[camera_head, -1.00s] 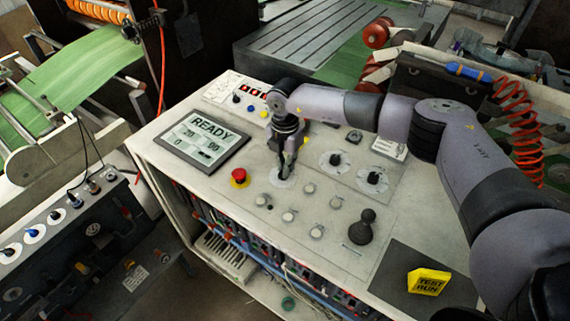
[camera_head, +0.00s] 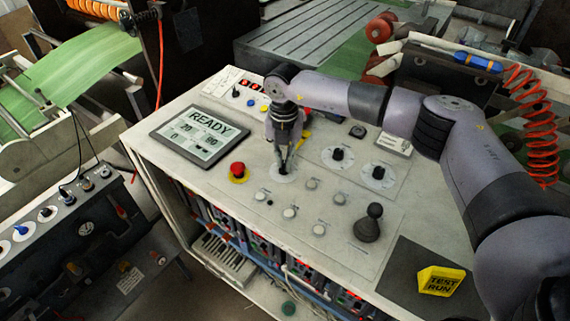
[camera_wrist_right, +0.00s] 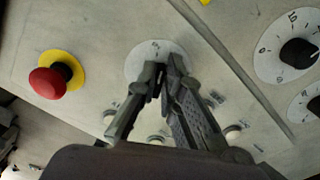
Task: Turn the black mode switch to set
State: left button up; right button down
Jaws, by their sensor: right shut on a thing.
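My right gripper (camera_head: 284,168) points down onto the console from above. Its fingers are closed around the black mode switch, over a round white dial plate (camera_head: 278,177). In the right wrist view the fingertips (camera_wrist_right: 162,70) meet at this dial plate (camera_wrist_right: 143,55). The switch knob itself is mostly hidden between the fingers, so its pointer direction cannot be read. My left gripper is not in view.
A red emergency button (camera_head: 237,170) on a yellow base stands just left of the dial. A READY screen (camera_head: 200,135) lies further left. Two black knobs (camera_head: 337,154) (camera_head: 379,172), small grey buttons (camera_head: 312,184), a black joystick (camera_head: 370,222) and a yellow TEST RUN block (camera_head: 441,281) are to the right.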

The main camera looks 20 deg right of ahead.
jog(key=shift+a+n+b, duration=0.15)
jog(key=shift+n+b, duration=0.95)
jog(key=shift+n, duration=0.4)
jog(key=shift+r, duration=0.1)
jog(key=shift+w, duration=0.1)
jog(key=c, duration=1.7)
grip_release()
notch_tip(320, 180, up, 12)
jog(key=shift+f, duration=0.1)
